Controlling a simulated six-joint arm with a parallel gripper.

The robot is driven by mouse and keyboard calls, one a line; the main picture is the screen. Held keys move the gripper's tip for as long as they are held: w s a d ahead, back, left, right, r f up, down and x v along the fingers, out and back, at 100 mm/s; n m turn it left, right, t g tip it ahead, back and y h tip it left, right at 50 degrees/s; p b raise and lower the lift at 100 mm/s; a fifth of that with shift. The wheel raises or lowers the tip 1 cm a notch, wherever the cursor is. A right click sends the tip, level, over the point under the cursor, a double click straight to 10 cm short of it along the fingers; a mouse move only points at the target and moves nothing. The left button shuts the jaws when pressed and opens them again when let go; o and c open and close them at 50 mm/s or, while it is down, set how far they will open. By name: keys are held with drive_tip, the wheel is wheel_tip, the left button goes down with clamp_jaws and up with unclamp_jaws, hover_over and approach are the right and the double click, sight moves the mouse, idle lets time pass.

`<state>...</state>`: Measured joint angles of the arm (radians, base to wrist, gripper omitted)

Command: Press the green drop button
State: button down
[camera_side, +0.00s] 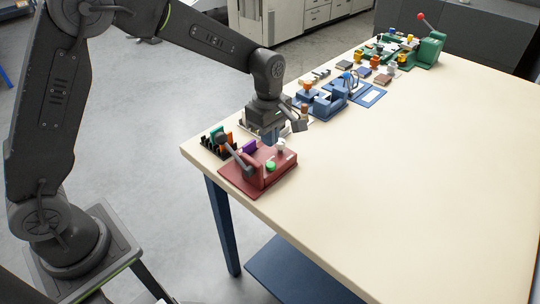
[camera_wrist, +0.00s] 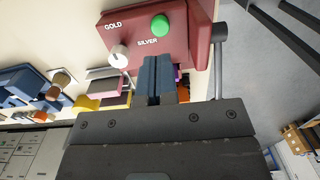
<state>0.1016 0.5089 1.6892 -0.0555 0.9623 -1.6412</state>
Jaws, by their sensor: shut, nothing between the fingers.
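The green button (camera_side: 271,166) sits on top of a red machine (camera_side: 284,184) near the front left corner of the table. In the wrist view the green button (camera_wrist: 160,22) is round, near the top, beside the lettering SILVER and GOLD. A white knob (camera_side: 281,145) stands on the same machine and also shows in the wrist view (camera_wrist: 119,54). My gripper (camera_side: 270,139) is above and just behind the machine. In the wrist view its shut, empty fingers (camera_wrist: 157,62) point toward the machine, short of the green button and apart from it in the picture.
A dark lever (camera_side: 235,153) rises at the machine's left side. A rack with colored pieces (camera_side: 215,143) lies behind it. A blue machine (camera_side: 328,102) and a green machine with a red-knobbed lever (camera_side: 428,50) stand farther along the table (camera_side: 400,180). The table's right part is clear.

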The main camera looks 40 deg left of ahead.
sight(269, 164)
wheel_tip(269, 164, down, 6)
drive_tip(key=shift+s+d+f, duration=0.1)
drive_tip(key=shift+d, duration=0.05)
idle(0.4)
drive_tip(key=shift+s+f, duration=0.15)
drive_tip(key=shift+f, duration=1.05)
wheel_tip(269, 164, up, 15)
drive_tip(key=w, duration=0.1)
drive_tip(key=shift+a, duration=0.3)
